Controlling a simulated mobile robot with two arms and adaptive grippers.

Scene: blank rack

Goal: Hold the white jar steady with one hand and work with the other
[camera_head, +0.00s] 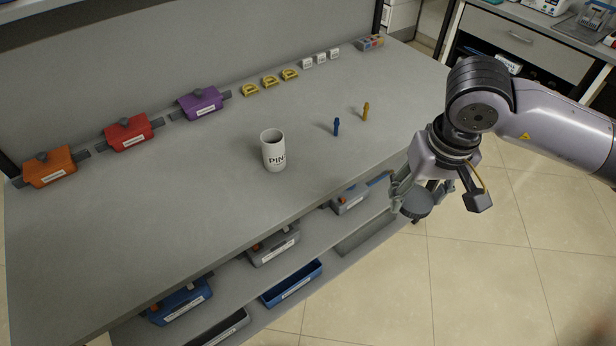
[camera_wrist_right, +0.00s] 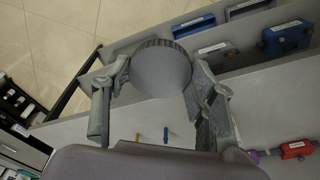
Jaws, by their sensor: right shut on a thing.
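The white jar (camera_head: 274,153) stands upright on the grey bench, left of the middle in the head view. Dark lettering, partly readable as "PIN", is on its side, and its top looks open. My right gripper (camera_head: 416,198) is beyond the bench's right edge, well to the right of the jar. It is shut on a round dark grey lid (camera_head: 418,205), which also shows between the fingers in the right wrist view (camera_wrist_right: 160,72). No gripper touches the jar. My left gripper is not in view.
A blue peg (camera_head: 336,127) and a yellow peg (camera_head: 366,111) stand right of the jar. Orange (camera_head: 50,170), red (camera_head: 128,134) and purple (camera_head: 200,103) handled boxes line the back. Bins, including a blue bin (camera_head: 291,284), sit on the lower shelf. The bench front is clear.

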